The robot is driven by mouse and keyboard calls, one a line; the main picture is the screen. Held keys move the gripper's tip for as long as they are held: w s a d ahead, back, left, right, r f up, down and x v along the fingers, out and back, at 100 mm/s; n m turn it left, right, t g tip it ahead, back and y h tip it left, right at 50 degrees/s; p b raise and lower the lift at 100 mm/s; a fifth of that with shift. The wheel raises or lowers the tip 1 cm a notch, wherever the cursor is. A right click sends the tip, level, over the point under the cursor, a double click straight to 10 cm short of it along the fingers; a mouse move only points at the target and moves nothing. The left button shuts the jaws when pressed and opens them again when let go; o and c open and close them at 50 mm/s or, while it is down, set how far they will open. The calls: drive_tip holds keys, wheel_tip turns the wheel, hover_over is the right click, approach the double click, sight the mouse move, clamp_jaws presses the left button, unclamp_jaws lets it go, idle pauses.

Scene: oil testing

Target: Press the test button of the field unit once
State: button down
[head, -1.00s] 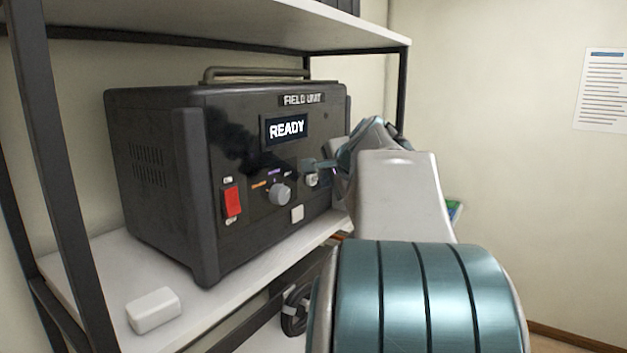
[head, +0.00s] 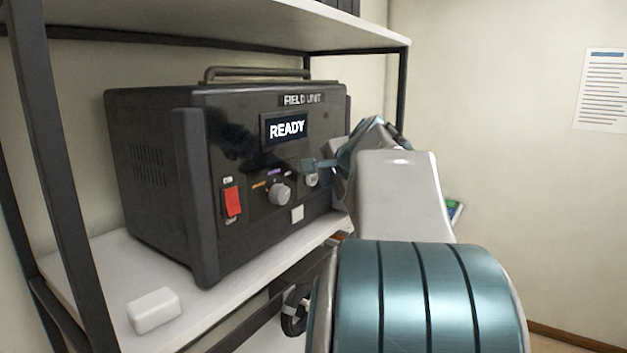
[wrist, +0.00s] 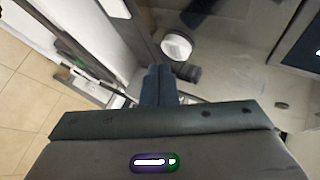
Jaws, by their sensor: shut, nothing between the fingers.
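The field unit (head: 155,200), a dark box with a handle on top, stands on a white shelf. Its screen (head: 287,129) reads READY. My gripper (head: 309,164) is shut and empty at the right of the front panel. I see no clear contact.
A white block (head: 154,310) lies on the shelf's front left. Shelf posts (head: 55,150) and an upper shelf (head: 250,22) frame the unit.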

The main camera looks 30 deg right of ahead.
drive_tip(key=shift+w+a, duration=0.15)
drive_tip(key=shift+w, duration=0.25)
drive_tip(key=shift+w+a+p, duration=0.2)
drive_tip(key=shift+w+p, duration=0.25)
idle(0.6)
drive_tip(key=shift+s+d, duration=0.1)
drive_tip(key=shift+s, duration=0.05)
idle(0.3)
drive_tip(key=shift+s+d+b, duration=0.25)
drive_tip(key=shift+s+b, duration=0.25)
drive_tip(key=shift+s, duration=0.2)
drive_tip(key=s, duration=0.1)
drive_tip(key=s+d+b, duration=0.1)
drive_tip(key=s, duration=0.1)
drive_tip(key=s+d+b, duration=0.1)
drive_tip(key=shift+s, duration=0.3)
